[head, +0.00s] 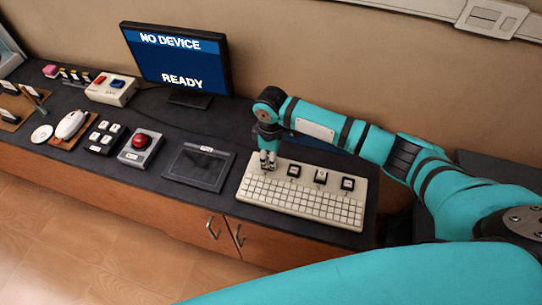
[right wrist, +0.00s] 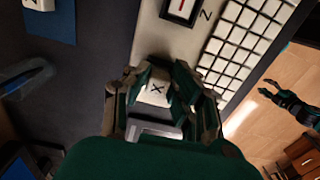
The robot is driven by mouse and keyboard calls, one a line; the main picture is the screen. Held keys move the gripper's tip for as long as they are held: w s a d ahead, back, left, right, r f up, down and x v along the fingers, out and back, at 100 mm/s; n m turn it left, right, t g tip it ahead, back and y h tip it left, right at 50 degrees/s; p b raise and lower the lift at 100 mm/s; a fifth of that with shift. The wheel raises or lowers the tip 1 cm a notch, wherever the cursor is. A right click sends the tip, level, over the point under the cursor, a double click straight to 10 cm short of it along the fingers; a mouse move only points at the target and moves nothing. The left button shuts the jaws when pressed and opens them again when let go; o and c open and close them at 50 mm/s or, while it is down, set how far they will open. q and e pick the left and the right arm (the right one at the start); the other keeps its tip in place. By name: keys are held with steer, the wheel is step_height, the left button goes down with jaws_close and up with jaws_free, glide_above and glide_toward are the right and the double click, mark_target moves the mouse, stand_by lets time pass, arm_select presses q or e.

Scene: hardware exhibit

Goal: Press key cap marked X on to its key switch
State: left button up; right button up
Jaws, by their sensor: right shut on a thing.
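The white key cap marked X (right wrist: 157,89) is between the fingers of my right gripper (right wrist: 156,92), letter facing the wrist camera. In the head view my right gripper (head: 268,163) points down over the upper left part of the cream keyboard (head: 245,187). The gripper hides the cap's underside and any switch beneath it, so I cannot tell whether they touch. A framed key position (right wrist: 181,9) beside a printed Z shows in the right wrist view. My left gripper (right wrist: 272,84) seems to show small at the right of that view, its jaws unclear.
Several black-framed key positions line the keyboard's top, one with a white cap (head: 320,175). A tablet-like device (head: 199,166) and a red button box (head: 141,146) stand to its left. A monitor (head: 177,60) reads NO DEVICE READY. A loose white cap (right wrist: 40,4) lies on a blue mat (right wrist: 50,27).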

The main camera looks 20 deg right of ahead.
steer(key=shift+p, duration=0.45)
steer(key=shift+f, duration=0.4)
stand_by(0.7)
steer(key=o, duration=1.2)
steer(key=shift+o, duration=0.2)
steer(key=shift+r, duration=0.1)
step_height(320, 180, up, 7)
steer(key=p, duration=0.8)
stand_by(0.4)
